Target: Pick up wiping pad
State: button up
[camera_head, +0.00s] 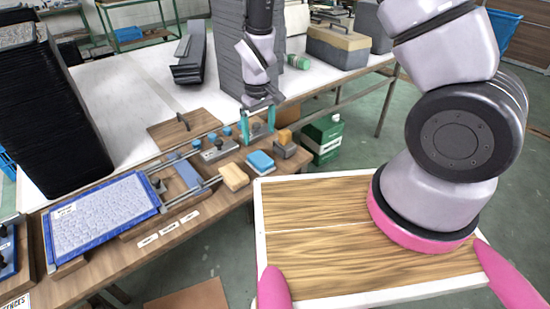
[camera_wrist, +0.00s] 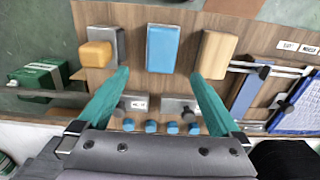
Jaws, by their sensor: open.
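A blue rectangular pad (camera_head: 260,161) lies on the wooden bench between two other blocks. It shows in the wrist view (camera_wrist: 162,48) just beyond my fingertips, near the middle of the gap. A tan block (camera_head: 234,177), also in the wrist view (camera_wrist: 214,55), lies on one side of it. A grey block with an orange piece on top (camera_head: 285,137) lies on the other; the orange piece shows in the wrist view (camera_wrist: 95,54). The frames do not label which block is the wiping pad. My gripper (camera_head: 258,128), with teal fingers, is open and empty (camera_wrist: 159,73).
Several blue knobs (camera_wrist: 152,126) on metal fixtures sit below the fingers in the wrist view. A framed blue textured panel (camera_head: 103,216) lies at the bench's left. A green container (camera_head: 322,136) stands beyond the bench's right end. Dark stacked trays (camera_head: 66,110) rise at the left.

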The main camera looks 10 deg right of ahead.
send_over(260, 158)
jog(key=f, duration=0.5)
jog(key=shift+w+d+f, duration=0.25)
jog(key=shift+f, duration=0.1)
jog(key=shift+s+a+f, duration=0.1)
jog(key=shift+s+f, duration=0.05)
jog(key=shift+f, duration=1.2)
jog(key=shift+s+a+f, duration=0.1)
jog(key=shift+f, duration=1.25)
jog(key=c, duration=1.3)
notch_tip(260, 158, up, 10)
jog(key=shift+r, duration=0.1)
